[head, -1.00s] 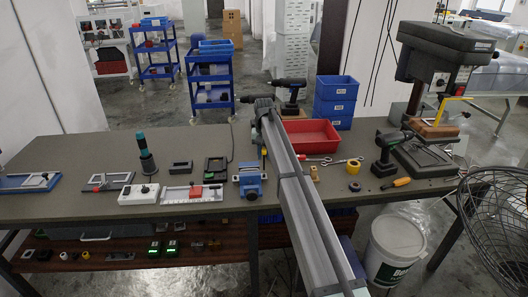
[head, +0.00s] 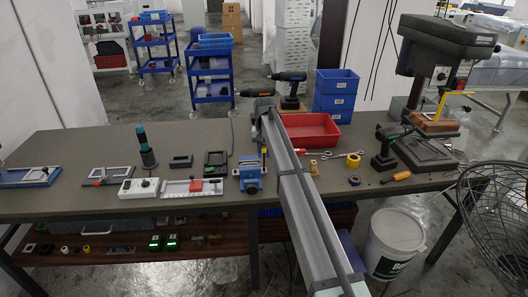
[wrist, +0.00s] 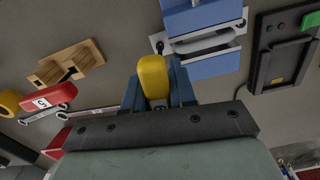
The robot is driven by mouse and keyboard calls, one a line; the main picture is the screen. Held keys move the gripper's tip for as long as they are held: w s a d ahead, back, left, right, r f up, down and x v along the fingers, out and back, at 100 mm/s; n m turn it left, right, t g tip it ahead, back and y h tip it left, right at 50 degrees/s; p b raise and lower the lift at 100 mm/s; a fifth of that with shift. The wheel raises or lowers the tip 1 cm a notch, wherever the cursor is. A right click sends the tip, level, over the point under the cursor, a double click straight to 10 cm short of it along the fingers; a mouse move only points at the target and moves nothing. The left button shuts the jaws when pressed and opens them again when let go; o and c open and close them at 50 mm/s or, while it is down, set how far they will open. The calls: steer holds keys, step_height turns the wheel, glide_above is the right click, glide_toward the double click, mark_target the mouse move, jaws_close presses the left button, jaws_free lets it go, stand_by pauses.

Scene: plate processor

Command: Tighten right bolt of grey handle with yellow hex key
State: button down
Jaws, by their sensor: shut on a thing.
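My gripper (wrist: 155,86) is shut on a yellow piece (wrist: 153,76), which looks like the handle of the yellow hex key. The rest of the key is hidden. Just beyond it in the wrist view is a blue vise (wrist: 213,66), with a light grey handle-like bar (wrist: 205,43) across it. The yellow piece is left of the bar's middle in the picture; contact cannot be told. In the head view the vise (head: 250,178) stands at the table's front edge, left of my arm. The bolts are too small to make out.
A black device (wrist: 276,70) with coloured buttons lies right of the vise in the wrist view. A wooden block (wrist: 66,63) and a red item (wrist: 48,103) are left. A red tray (head: 311,132) and blue bins (head: 337,92) stand behind my arm.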

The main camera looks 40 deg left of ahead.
mark_target(264, 144)
steer(key=shift+f, duration=0.3)
stand_by(0.4)
steer(key=shift+m, duration=10.3)
steer(key=shift+r, duration=0.15)
steer(key=shift+r, duration=1.85)
